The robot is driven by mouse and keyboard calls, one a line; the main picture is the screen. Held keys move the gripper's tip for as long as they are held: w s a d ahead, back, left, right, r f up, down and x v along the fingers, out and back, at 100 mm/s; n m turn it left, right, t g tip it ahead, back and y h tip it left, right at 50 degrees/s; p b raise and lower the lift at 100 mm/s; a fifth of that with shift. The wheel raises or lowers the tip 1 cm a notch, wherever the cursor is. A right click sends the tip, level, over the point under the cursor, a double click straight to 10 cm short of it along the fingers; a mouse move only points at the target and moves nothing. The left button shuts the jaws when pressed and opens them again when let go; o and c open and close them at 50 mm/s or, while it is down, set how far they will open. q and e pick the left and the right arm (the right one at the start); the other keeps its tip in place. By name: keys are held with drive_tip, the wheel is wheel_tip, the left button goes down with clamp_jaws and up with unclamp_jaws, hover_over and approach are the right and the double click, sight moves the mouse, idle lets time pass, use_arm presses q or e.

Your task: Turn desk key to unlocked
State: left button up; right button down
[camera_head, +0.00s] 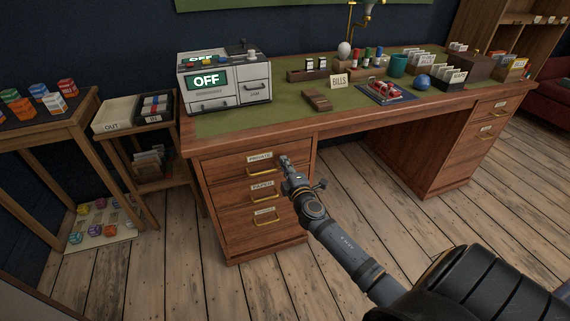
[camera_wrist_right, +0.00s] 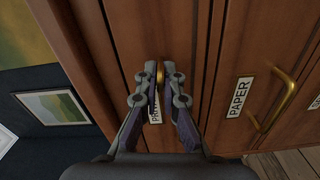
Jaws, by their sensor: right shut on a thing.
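The wooden desk (camera_head: 330,133) has a left stack of three drawers. The top drawer (camera_head: 224,163) carries a PRIVATE label (camera_head: 260,157) and is closed. My right gripper (camera_head: 286,163) is at the right part of this drawer's front. In the right wrist view my right gripper (camera_wrist_right: 160,84) is shut on the desk key (camera_wrist_right: 160,75), of which only a small brass bit shows between the fingertips. The fingers hide most of the key and its lock, so I cannot tell how far it is turned. My left gripper is not in view.
Below are the PAPER drawer (camera_head: 230,190) and another labelled drawer, both closed, with brass handles. A white machine reading OFF (camera_head: 222,80) stands on the desk. A small side table (camera_head: 134,124) stands left. The floor before the desk is clear.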

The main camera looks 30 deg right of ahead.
drive_tip(key=shift+n, duration=0.6)
drive_tip(key=c, duration=1.5)
unclamp_jaws()
drive_tip(key=v, duration=1.2)
drive_tip(key=shift+f, duration=0.1)
